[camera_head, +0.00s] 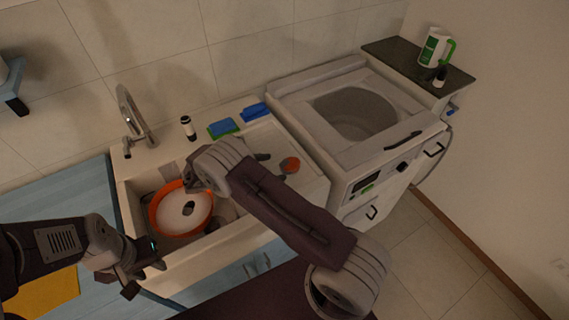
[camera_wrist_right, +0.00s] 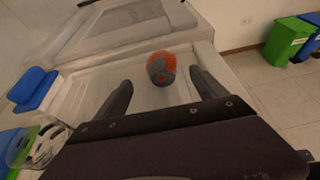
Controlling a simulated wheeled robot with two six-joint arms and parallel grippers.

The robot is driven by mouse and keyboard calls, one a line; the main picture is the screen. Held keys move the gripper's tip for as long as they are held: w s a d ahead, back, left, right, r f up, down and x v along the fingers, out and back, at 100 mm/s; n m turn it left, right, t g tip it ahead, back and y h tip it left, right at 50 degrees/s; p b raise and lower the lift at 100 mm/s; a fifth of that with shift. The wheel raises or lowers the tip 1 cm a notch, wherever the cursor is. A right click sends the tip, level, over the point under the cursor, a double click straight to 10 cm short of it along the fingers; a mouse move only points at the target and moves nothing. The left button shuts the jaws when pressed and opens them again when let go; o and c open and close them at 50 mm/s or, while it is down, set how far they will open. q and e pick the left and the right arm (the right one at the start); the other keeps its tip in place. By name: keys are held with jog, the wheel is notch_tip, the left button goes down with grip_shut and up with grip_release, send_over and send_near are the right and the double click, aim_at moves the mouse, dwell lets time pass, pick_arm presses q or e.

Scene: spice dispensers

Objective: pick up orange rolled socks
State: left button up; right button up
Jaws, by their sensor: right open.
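The orange rolled socks (camera_head: 290,165), a small ball with a grey patch, rest on the white counter to the right of the sink. In the right wrist view the socks (camera_wrist_right: 162,68) lie ahead of my right gripper (camera_wrist_right: 160,88), between the lines of its two spread fingers. My right gripper (camera_head: 271,167) is open and empty, just left of the socks in the head view. My left gripper (camera_head: 145,279) is at the lower left, in front of the sink counter, with its fingers apart and nothing between them.
The sink holds an orange-rimmed pan (camera_head: 155,215). A faucet (camera_head: 132,113), a dark-and-white bottle (camera_head: 188,128) and blue and green sponges (camera_head: 222,128) stand behind it. A top-loading washer (camera_head: 350,150) is to the right.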

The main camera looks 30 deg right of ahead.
aim_at(282, 166)
jog(key=p+x, duration=0.1)
jog(key=x, duration=0.3)
jog(key=shift+d, duration=0.1)
jog(key=p+x, duration=0.2)
jog(key=x, duration=0.2)
jog(key=shift+s+d+f, duration=0.1)
jog(key=shift+s+d, duration=0.05)
jog(key=shift+d, duration=0.25)
jog(key=shift+d+f, duration=0.1)
jog(key=shift+d, duration=0.05)
jog(key=c, duration=1.5)
jog(key=shift+r, duration=0.55)
notch_tip(282, 166, up, 3)
jog(key=shift+s+r+b, duration=0.1)
jog(key=shift+r+b, duration=0.1)
jog(key=shift+b, duration=0.2)
jog(key=s+d+r, duration=0.1)
jog(key=s+r, duration=0.1)
jog(key=s, duration=0.1)
jog(key=s+d+r, duration=0.2)
jog(key=s, duration=0.2)
jog(key=s+d+r, duration=0.1)
jog(key=s+r, duration=0.1)
jog(key=s, duration=0.1)
jog(key=shift+s+d+r+b, duration=0.2)
jog(key=shift+s+r+b, duration=0.05)
jog(key=shift+r+b, duration=0.05)
